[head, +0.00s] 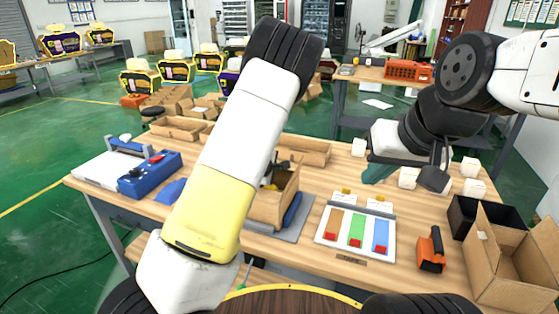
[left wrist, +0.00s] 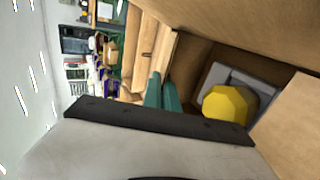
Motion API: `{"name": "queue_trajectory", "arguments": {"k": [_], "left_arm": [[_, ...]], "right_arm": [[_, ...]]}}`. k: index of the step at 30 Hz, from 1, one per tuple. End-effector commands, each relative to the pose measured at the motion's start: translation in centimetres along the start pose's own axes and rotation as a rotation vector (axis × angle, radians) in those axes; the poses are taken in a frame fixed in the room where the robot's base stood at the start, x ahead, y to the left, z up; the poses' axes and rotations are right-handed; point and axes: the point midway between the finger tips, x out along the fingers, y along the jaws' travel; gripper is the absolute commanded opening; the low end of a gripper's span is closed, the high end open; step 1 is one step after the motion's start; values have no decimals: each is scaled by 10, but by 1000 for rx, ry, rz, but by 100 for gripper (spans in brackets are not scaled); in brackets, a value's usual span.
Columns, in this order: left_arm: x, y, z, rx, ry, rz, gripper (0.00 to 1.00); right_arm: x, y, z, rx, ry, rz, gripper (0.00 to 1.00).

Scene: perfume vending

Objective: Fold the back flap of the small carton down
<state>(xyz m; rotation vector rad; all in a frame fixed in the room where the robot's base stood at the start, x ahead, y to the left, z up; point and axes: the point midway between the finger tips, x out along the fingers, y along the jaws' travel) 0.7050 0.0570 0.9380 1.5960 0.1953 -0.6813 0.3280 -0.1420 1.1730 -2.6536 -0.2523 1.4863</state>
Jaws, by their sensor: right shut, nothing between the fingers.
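The small carton (head: 272,208) is open cardboard on the table, in the middle of the head view. My left arm hides its left part. In the left wrist view, cardboard walls or flaps (left wrist: 297,118) surround a yellow faceted object (left wrist: 224,103) on a grey piece. My left gripper (left wrist: 164,92) shows there as two teal fingers close together, with nothing seen between them, beside the carton's opening. I cannot tell which flap they touch. In the head view the left gripper is mostly hidden. My right gripper (head: 376,173) is shut and empty, above the table right of the carton.
A card with coloured strips (head: 356,232) lies right of the carton. An orange-black tool (head: 431,250), a black bin (head: 480,214) and a larger open carton (head: 508,262) stand farther right. White cubes (head: 407,178) are near my right gripper. A blue device (head: 150,174) stands left.

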Motion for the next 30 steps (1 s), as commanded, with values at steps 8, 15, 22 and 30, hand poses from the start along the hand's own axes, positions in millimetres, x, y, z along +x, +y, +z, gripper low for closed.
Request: {"name": "queue_trajectory", "arguments": {"k": [8,15,22,30], "left_arm": [[0,-8,2,4,0,83,0],[0,-7,2,4,0,87,0],[0,-6,1,4,1,90,25],[-2,-4,0,3,2,93,25]], "right_arm": [[0,0,0,0,0,0,0],[0,0,0,0,0,0,0],[0,0,0,0,0,0,0],[0,0,0,0,0,0,0]]}}
